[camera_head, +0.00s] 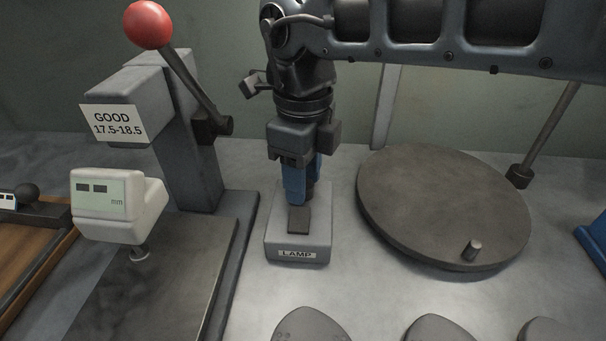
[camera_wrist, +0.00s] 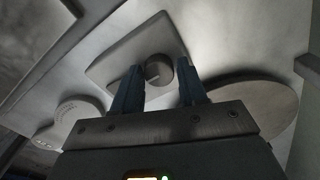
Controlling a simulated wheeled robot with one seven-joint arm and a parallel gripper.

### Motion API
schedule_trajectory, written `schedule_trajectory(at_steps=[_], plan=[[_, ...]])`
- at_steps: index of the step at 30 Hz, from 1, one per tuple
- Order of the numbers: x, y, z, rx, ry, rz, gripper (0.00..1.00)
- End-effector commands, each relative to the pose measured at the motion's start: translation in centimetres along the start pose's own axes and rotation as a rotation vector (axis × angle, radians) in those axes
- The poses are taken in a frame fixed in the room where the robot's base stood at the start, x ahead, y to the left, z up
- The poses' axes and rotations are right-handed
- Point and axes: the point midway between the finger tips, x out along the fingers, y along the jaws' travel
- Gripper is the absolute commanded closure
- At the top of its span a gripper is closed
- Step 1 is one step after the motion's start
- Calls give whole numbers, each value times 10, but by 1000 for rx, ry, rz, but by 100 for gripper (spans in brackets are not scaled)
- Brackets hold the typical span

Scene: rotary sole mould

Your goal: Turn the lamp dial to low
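The lamp box (camera_head: 298,257) is a small grey block with a LAMP label on its front face. My gripper (camera_head: 300,194), with blue fingers, points down at the top of this box. In the wrist view the lamp dial (camera_wrist: 159,70) is a round dark knob with a pale pointer line. It stands on the box's top plate (camera_wrist: 113,66). The gripper (camera_wrist: 160,88) is open, one finger on each side of the dial, with gaps showing. The dial looks just beyond the fingertips; contact cannot be seen. No scale marks around the dial can be made out.
A round dark turntable (camera_head: 440,205) with a small peg stands right of the lamp box. A gauge (camera_head: 118,205) and a red-knobbed lever (camera_head: 148,25) stand left. Several grey soles (camera_head: 311,326) lie at the front.

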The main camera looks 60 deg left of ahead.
Motion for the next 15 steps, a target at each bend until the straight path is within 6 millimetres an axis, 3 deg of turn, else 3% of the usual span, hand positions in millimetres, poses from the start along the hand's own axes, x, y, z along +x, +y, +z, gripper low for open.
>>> schedule_trajectory(at_steps=[6,15], plan=[[1,1,0,0,1,2,39],[2,2,0,-1,3,7,39]])
